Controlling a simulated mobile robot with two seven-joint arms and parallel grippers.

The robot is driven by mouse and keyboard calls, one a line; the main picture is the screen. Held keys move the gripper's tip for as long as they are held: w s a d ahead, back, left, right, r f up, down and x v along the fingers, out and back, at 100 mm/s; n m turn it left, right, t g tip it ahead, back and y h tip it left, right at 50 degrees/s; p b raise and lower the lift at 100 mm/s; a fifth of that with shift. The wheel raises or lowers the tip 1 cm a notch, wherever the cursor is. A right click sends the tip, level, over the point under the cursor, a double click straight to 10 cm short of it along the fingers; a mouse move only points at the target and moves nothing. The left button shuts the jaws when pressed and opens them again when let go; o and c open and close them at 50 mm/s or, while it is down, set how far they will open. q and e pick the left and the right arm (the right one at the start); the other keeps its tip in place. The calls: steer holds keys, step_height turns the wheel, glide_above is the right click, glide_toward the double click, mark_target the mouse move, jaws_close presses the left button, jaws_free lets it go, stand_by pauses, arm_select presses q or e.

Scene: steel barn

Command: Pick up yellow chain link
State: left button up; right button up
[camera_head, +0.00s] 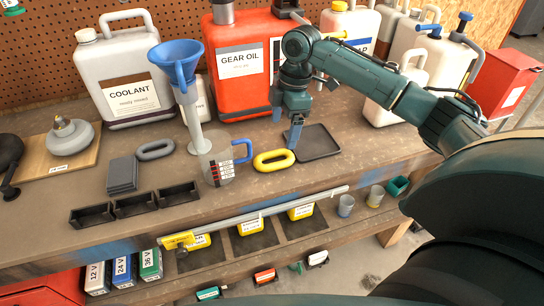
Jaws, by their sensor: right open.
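The yellow chain link (260,164) lies flat on the wooden bench, just right of the clear measuring jug with a blue handle (216,158). My right gripper (292,140) comes down from above, a little right of and behind the yellow link. It is open and appears empty, with its fingertips near the left edge of a black tray (318,143). A grey chain link (155,150) lies farther left on the bench. My left gripper is not in view.
The red gear oil can (247,92) and white coolant jug (118,100) stand behind. A blue funnel (176,62) rises beside the measuring jug. Black bins (136,206) and grey plates (122,175) sit at left. The bench in front of the yellow link is clear.

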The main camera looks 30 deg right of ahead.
mark_target(276, 152)
steer(key=f, duration=0.3)
steer(key=shift+a+f, duration=0.3)
steer(key=shift+f, duration=0.05)
steer(key=shift+w+a+f+p, duration=0.1)
steer(key=shift+a+f, duration=0.15)
steer(key=shift+f, duration=0.65)
steer(key=shift+a+f+p, duration=0.1)
steer(key=shift+a+f, duration=0.1)
steer(key=shift+f, duration=0.65)
steer(key=shift+w+a+f+p, duration=0.1)
steer(key=shift+a+f, duration=0.15)
steer(key=shift+f, duration=0.65)
steer(key=c, duration=1.1)
steer(key=shift+r, duration=0.15)
steer(key=shift+c, duration=0.2)
